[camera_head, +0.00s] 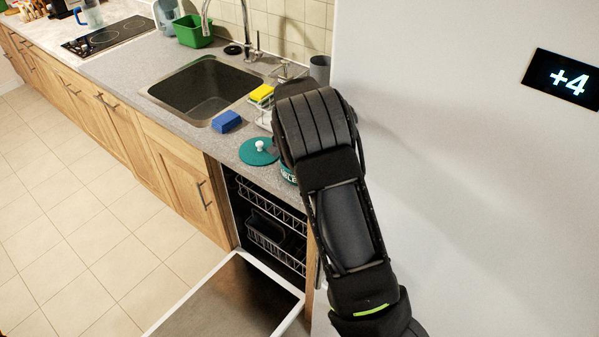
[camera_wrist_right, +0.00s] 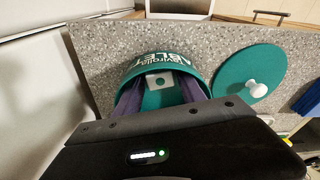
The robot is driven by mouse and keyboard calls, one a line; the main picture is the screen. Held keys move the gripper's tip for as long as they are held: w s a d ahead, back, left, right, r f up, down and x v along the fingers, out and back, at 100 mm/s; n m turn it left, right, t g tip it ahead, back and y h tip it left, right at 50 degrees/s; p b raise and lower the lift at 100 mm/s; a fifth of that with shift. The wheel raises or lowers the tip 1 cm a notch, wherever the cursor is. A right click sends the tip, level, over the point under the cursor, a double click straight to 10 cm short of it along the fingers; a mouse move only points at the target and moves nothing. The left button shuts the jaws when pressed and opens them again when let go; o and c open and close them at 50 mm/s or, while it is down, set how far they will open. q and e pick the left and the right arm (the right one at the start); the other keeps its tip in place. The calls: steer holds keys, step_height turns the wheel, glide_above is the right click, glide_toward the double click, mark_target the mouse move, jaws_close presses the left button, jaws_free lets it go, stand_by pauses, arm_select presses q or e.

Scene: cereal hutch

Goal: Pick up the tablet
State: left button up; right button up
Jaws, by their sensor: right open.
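The tablet (camera_wrist_right: 159,81) is a small white piece with a dark green dot, inside a teal tub (camera_wrist_right: 188,62) in the right wrist view. The tub's printed lettering is only partly readable. My right gripper (camera_wrist_right: 162,96) is open, its two purple fingers reaching into the tub on either side of the tablet. I cannot tell whether they touch it. In the head view the tub (camera_head: 288,174) is mostly hidden behind my right arm, and the fingers are hidden too. My left gripper is not in view.
The teal lid (camera_head: 258,152) with a white knob lies beside the tub on the grey counter. A blue sponge (camera_head: 227,121), a yellow sponge (camera_head: 261,94) and the sink (camera_head: 203,90) are beyond. The dishwasher door (camera_head: 232,300) hangs open below. A grey panel (camera_head: 450,180) stands close on the right.

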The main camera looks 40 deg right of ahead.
steer(key=shift+c, duration=0.5)
jaws_close()
steer(key=shift+r, duration=0.1)
